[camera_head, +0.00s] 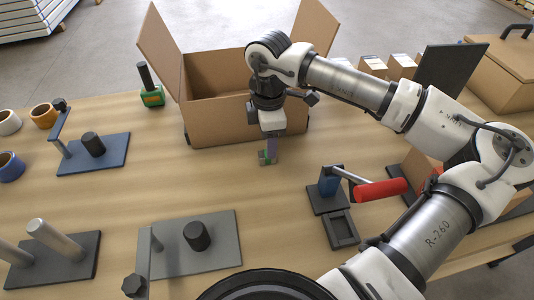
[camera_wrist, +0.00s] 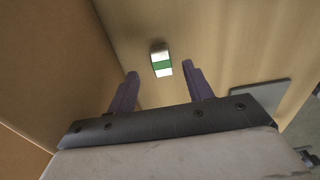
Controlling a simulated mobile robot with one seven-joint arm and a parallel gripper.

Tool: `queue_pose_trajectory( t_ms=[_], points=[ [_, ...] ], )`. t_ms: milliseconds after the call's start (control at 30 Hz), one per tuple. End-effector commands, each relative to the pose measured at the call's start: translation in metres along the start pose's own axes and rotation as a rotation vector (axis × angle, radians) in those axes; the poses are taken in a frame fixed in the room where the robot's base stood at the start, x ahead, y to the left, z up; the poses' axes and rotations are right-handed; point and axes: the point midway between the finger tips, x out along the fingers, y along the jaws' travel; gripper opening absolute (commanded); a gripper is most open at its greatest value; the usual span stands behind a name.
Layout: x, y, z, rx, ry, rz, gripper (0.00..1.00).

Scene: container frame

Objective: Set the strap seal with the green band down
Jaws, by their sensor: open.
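The strap seal with the green band (camera_head: 264,158) is a small piece on the wooden table, just in front of the open cardboard box. In the wrist view my gripper (camera_wrist: 161,74) is open, with a finger on each side of the seal and visible gaps between. The fingers partly hide the seal in the head view.
The open cardboard box (camera_head: 225,128) stands right behind my gripper. A red-handled tool (camera_head: 380,190) is to the right. A blue fixture (camera_head: 90,158) and a grey fixture (camera_head: 185,262) are left and front. Bare table lies left of the gripper.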

Motion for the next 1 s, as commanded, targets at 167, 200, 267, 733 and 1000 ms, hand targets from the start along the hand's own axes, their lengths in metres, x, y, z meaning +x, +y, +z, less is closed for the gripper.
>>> queue_pose_trajectory(
  t_ms=[167, 200, 267, 733, 1000],
  points=[
    [0.025, -0.003, -0.005, -0.001, 0.003, -0.003, 0.51],
    [0.029, -0.003, -0.004, -0.001, 0.002, -0.001, 0.51],
    [0.035, -0.003, -0.005, -0.001, 0.003, -0.001, 0.51],
    [0.038, -0.002, -0.004, 0.000, 0.001, 0.001, 0.25],
    [0.038, -0.002, -0.004, 0.000, 0.001, 0.001, 0.00]
  ],
)
